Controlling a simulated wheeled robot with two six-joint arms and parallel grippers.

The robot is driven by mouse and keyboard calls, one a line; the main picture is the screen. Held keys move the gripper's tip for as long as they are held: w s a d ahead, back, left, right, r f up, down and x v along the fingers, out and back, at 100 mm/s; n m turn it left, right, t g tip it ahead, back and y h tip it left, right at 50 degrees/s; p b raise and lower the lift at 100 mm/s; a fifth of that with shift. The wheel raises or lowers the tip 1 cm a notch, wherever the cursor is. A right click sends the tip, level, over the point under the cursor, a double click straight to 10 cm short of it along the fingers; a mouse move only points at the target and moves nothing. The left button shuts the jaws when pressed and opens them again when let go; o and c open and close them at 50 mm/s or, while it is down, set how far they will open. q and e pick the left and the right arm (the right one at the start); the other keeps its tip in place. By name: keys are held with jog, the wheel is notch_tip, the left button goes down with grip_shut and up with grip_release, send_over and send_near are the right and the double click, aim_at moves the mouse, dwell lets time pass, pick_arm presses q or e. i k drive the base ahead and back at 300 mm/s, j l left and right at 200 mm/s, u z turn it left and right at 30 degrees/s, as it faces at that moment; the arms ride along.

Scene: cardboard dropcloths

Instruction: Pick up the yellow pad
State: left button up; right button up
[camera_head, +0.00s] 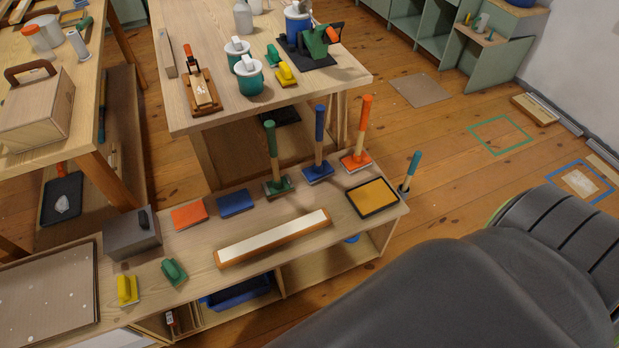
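A yellow pad with a raised grip (127,290) lies at the front left of the low bench, left of a green pad (174,271) of similar shape. Another yellow pad with a grip (286,75) lies on the higher table, beside a green one (273,55). A flat yellow-orange slab (372,197) sits in a black tray at the bench's right end. The frame does not show which one the task means. Neither of my grippers is in view. A large dark arm part, likely mine, fills the lower right.
The low bench (205,251) also holds a grey box (132,234), red (189,215) and blue (237,203) blocks, a long white-topped strip (274,238) and several upright handled tools. Wooden floor (440,150) is open to the right.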

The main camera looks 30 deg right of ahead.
aim_at(129, 293)
jog(key=u, duration=0.8)
